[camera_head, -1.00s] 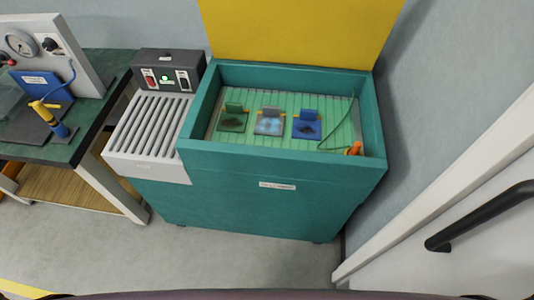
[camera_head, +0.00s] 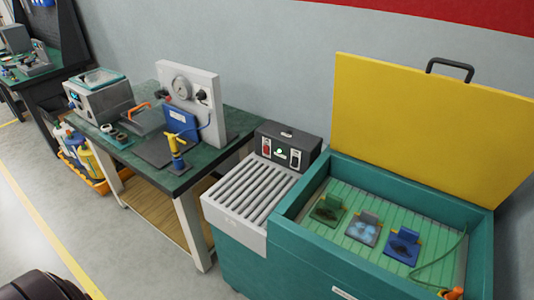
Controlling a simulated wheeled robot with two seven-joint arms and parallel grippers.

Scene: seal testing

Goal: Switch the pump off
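A dark control box (camera_head: 287,146) stands at the back of the slatted grey shelf beside the teal tank. Its front carries a red rocker switch (camera_head: 266,147), a small green-lit indicator (camera_head: 280,154) in the middle, and a dark switch on a white plate (camera_head: 295,159) at the right. The frames do not label which one is the pump's, and the switch positions are too small to tell. Neither of my grippers is in view.
The teal tank (camera_head: 320,255) has its yellow lid (camera_head: 430,130) raised and holds several small fixtures and an orange-ended hose. A green-topped bench (camera_head: 205,155) with a gauge panel (camera_head: 190,95) stands to the left. Grey floor (camera_head: 120,250) is free in front of the bench.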

